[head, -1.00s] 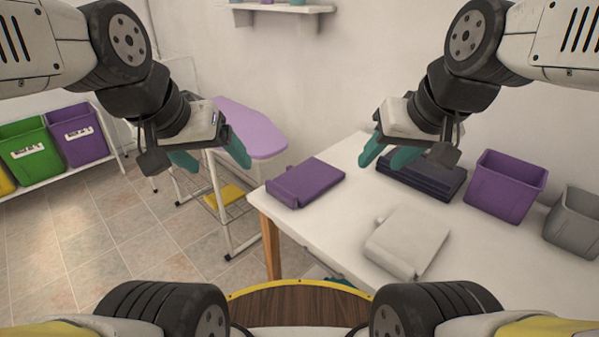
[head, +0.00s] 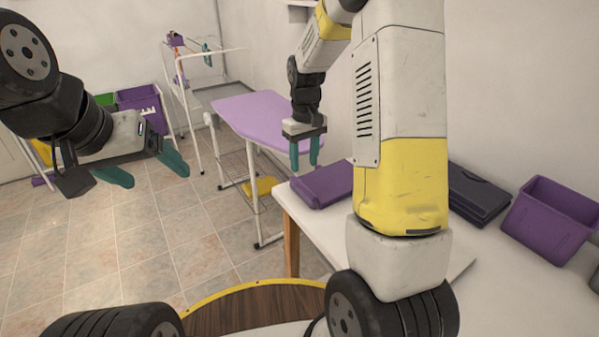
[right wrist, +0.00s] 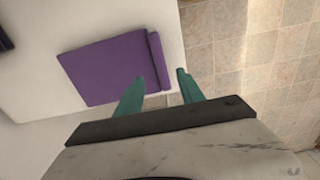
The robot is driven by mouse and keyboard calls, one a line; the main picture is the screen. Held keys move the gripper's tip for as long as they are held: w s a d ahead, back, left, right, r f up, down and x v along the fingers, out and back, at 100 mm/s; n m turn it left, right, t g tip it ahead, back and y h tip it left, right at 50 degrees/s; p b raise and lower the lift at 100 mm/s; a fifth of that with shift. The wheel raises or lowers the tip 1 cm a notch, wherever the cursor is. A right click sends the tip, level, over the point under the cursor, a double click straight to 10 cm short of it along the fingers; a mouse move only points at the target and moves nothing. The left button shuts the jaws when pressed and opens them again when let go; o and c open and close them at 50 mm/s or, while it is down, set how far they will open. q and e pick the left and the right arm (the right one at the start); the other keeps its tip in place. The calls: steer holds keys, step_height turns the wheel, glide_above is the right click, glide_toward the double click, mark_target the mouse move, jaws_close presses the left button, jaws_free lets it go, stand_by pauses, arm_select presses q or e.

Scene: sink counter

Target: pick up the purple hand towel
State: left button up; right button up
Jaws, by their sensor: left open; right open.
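The purple hand towel (head: 325,184) lies folded flat near the left edge of the white table, partly hidden by my right arm in the head view. In the right wrist view the towel (right wrist: 105,70) shows whole except where a fingertip overlaps it, with a thicker rolled edge along its right side. My right gripper (head: 304,158) points down with its fingers open and empty, near the towel's edge; the wrist view shows its fingers (right wrist: 160,88) apart, one over the towel and one beyond its edge. My left gripper (head: 150,175) is open and empty, above the floor at the left.
On the white table (head: 500,285) are a dark folded item (head: 480,195) and a purple bin (head: 550,220). A purple ironing board (head: 255,118) stands behind the table's left end. A drying rack and coloured bins stand farther back.

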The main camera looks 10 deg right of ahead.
mark_target(303, 186)
steer(key=shift+w+a+f, duration=0.2)
steer(key=shift+f, duration=0.6)
step_height(303, 186, down, 7)
steer(key=shift+s+d+r, duration=0.1)
steer(key=shift+s, duration=0.05)
jaws_close()
stand_by(0.9)
